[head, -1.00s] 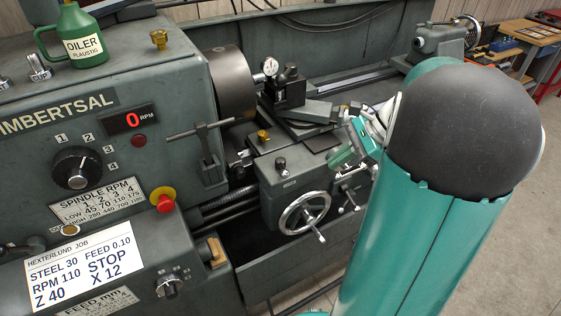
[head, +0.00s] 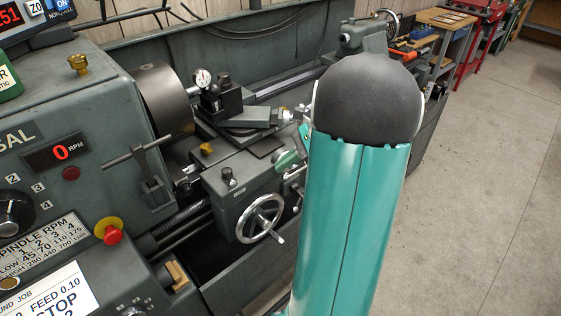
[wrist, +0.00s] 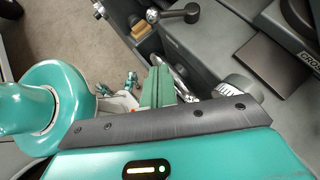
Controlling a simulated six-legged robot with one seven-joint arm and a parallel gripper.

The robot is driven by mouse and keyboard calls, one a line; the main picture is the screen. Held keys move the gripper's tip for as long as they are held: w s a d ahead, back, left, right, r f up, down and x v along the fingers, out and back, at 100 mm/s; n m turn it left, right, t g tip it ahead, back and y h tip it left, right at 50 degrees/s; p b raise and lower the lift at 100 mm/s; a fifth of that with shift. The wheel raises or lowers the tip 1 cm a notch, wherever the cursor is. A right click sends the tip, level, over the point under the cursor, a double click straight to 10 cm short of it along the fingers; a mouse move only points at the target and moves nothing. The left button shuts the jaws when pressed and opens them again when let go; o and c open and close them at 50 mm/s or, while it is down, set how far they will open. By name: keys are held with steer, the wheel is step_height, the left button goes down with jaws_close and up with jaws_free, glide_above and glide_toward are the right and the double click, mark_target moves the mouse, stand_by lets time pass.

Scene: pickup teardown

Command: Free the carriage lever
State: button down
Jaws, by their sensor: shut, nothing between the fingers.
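The lathe carriage (head: 232,198) carries a silver handwheel (head: 260,217) and a short black-knobbed lever (head: 228,174) on its front. I cannot tell which of these is the carriage lever. My gripper has green fingers (wrist: 158,90) that are shut and empty. In the head view my gripper (head: 289,160) is at the carriage's right side, partly hidden by my arm. In the wrist view the fingertips lie below the ball lever, apart from it, near a silver handle (wrist: 183,70).
A knurled dial (wrist: 240,88) is close right of the fingers. The chuck (head: 163,100) and a T-handled bar (head: 137,152) are left of the carriage. A red stop button (head: 112,236) is on the headstock. The floor (head: 480,180) at right is clear.

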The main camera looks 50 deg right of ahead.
mark_target(230, 177)
steer(key=w+a+f, duration=0.3)
steer(key=w+a, duration=0.2)
steer(key=a, duration=0.2)
steer(key=shift+w+a+f, duration=0.2)
steer(key=shift+a+f, duration=0.15)
steer(key=shift+a, duration=0.05)
